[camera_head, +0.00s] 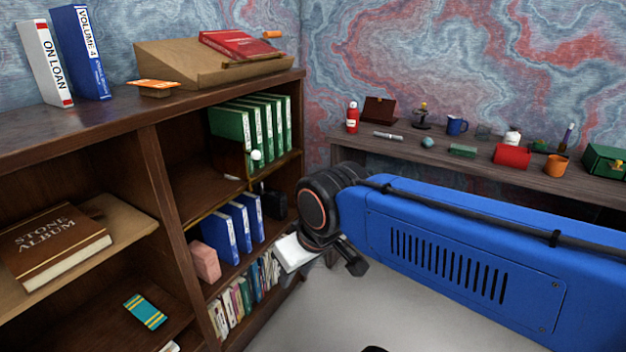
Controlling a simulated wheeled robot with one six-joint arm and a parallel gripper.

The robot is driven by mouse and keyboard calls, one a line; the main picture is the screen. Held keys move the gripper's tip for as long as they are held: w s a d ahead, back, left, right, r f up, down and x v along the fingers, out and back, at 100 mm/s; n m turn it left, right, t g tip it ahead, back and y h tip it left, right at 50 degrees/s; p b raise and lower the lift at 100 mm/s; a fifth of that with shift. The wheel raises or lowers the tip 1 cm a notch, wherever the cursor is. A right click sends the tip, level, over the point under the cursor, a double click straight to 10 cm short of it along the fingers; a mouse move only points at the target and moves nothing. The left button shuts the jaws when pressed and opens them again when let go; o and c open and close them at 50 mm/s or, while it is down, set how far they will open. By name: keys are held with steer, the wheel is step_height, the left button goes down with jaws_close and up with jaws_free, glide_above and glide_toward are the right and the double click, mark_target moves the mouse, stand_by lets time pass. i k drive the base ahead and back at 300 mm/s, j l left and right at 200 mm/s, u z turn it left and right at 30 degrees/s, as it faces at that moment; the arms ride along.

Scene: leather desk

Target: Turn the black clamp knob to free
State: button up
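I cannot surely pick out the black clamp knob. A small dark shape (276,204) sits in the shelf bay just right of the blue binders, and its details are too dark to read. My blue arm reaches in from the right, and its black wrist is in front of the bookcase's right end. A white block and a dark piece show below the wrist. My gripper's fingers cannot be made out, so whether they are open or shut does not show.
The wooden bookcase (152,180) holds green binders (258,124), blue binders (235,230), a pink block (205,261) and a brown album (52,243). A white ball (256,155) shows before the green binders. The back desk (400,150) carries several small items. Pale floor lies below my arm.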

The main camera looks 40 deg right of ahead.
mark_target(257, 186)
steer(key=z, duration=0.45)
steer(key=k+l, duration=0.15)
steer(key=l, duration=0.2)
steer(key=k+l, duration=0.1)
steer(key=l, duration=0.25)
steer(key=k+l, duration=0.15)
steer(key=l, duration=0.2)
steer(key=k+l, duration=0.15)
steer(key=l, duration=0.2)
